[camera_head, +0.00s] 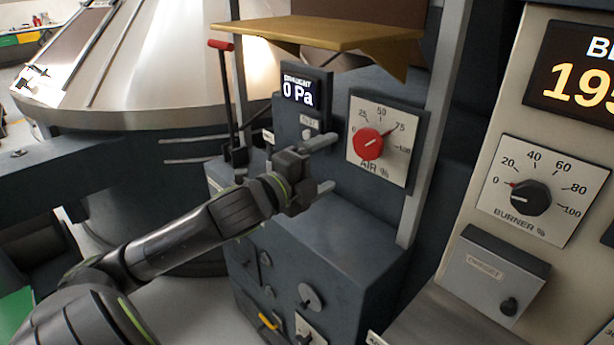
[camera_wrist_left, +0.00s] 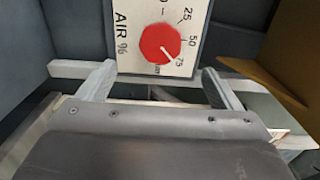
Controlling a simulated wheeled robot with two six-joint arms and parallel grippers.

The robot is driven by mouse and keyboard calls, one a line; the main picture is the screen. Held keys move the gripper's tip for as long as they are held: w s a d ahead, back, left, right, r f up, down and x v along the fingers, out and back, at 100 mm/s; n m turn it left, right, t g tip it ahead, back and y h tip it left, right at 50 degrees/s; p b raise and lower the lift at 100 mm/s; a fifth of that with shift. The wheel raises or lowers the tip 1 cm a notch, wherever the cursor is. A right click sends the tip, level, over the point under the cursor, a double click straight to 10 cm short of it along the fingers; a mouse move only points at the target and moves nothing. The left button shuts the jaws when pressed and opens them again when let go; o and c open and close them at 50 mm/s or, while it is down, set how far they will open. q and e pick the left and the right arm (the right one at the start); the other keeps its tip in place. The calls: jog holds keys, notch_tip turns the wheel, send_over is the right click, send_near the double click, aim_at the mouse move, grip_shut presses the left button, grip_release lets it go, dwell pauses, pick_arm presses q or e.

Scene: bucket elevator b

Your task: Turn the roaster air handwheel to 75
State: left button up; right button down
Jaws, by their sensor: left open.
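The roaster air handwheel is a round red knob (camera_head: 368,144) on a white square dial plate marked AIR %. Its pointer is directed at about the 75 mark. It also shows in the left wrist view (camera_wrist_left: 159,44), where its white line points toward 75. My left gripper (camera_head: 331,163) is open and empty, in front and to the left of the dial in the head view. In the wrist view its two fingers (camera_wrist_left: 160,84) are spread wide, with the knob beyond and between them, apart from both. My right gripper is out of view.
A draught display (camera_head: 300,92) reading 0 Pa is left of the dial. A yellow shelf (camera_head: 315,33) overhangs above. A red-handled lever (camera_head: 221,46) stands at left. A grey upright post (camera_head: 428,130) and the burner dial (camera_head: 530,195) are at right.

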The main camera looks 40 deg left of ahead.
pick_arm(q)
jog(key=shift+s+a+p, duration=0.15)
jog(key=shift+s, duration=0.95)
jog(key=shift+s+a+p, duration=0.1)
jog(key=shift+s+p, duration=0.05)
jog(key=shift+s, duration=0.95)
